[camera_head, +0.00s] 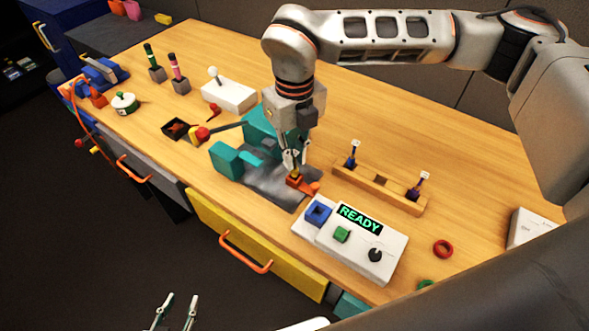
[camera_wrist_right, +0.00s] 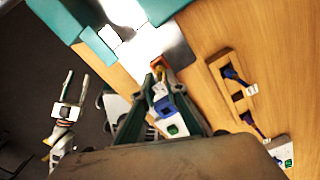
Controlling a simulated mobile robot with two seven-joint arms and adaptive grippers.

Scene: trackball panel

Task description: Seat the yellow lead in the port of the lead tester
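The white lead tester (camera_head: 393,254) lies at the front of the bench. It has a blue square port (camera_head: 318,213), a green button and a black knob, and its display reads READY. My right gripper (camera_head: 294,165) points down behind and left of the port, fingers close together around a small yellow lead (camera_wrist_right: 160,70). The fingers hide most of the lead. Just below them is an orange block (camera_head: 294,181); I cannot tell if the lead touches it. My left gripper (camera_head: 175,312) is open and empty, low in front of the bench; it also shows in the right wrist view (camera_wrist_right: 72,90).
A red ring (camera_head: 443,249) lies right of the tester. Bare bench shows at the back.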

